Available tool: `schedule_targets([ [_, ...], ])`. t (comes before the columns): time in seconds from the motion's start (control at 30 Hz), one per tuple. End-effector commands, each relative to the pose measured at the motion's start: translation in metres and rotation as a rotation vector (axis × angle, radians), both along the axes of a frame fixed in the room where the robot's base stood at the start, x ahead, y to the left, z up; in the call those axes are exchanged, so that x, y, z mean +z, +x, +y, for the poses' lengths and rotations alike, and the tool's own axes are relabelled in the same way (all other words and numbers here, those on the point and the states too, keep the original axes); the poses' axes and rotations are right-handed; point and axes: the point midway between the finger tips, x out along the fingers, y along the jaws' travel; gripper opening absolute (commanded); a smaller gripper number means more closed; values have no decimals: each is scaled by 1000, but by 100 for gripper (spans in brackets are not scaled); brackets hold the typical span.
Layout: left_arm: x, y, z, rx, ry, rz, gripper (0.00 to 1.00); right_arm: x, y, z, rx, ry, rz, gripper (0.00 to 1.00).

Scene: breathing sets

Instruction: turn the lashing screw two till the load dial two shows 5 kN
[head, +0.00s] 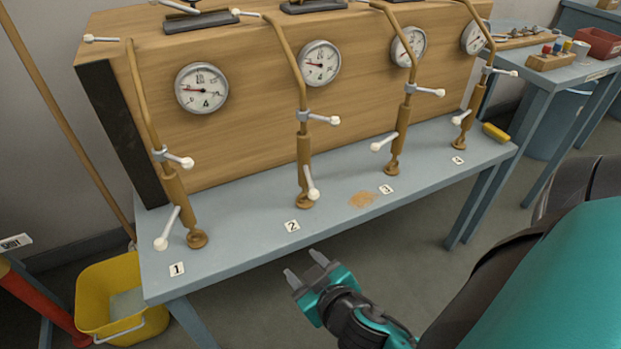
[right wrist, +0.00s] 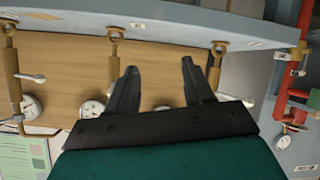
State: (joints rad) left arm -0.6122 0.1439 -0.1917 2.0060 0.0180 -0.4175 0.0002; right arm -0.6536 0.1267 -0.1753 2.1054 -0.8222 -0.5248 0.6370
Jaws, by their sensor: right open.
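Lashing screw two (head: 303,165) is an upright brown rod with a thicker sleeve and white-knobbed handles, beside the "2" label (head: 292,226) on the bench. Its lower handle (head: 312,186) points down towards the bench front. Load dial two (head: 320,62) is a round white gauge on the wooden block; its needle points left, the figures too small to read. My right gripper (head: 305,266) is open and empty, in front of the bench edge and apart from the screw. In the right wrist view its fingers (right wrist: 158,68) are spread, with the bench upside down beyond. My left gripper is not in view.
Similar screws one (head: 174,190), three (head: 400,130) and four (head: 474,105) stand along the blue-grey bench (head: 245,240). A brown patch (head: 362,199) lies near label 3. A yellow bucket (head: 105,300) stands at the left. Floor in front is clear.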

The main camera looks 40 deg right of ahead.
Motion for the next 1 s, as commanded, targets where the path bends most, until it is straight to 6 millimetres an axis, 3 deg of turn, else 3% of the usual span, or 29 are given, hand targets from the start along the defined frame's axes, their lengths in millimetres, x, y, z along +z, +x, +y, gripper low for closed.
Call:
schedule_targets([
  [0.03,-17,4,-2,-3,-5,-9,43,-9,2,-8,-39,-28,-40,52],
  [0.07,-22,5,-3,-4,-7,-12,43,-7,3,-12,-63,-44,-68,52],
  [0.3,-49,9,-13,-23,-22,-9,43,24,3,-41,-222,-143,-309,52],
  [0.5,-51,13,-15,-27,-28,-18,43,45,0,-49,-271,-177,-424,52],
  [0.67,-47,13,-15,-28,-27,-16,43,51,7,-53,-276,-180,-441,52],
  [1.0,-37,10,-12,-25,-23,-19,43,52,61,-81,-273,-182,-440,52],
])
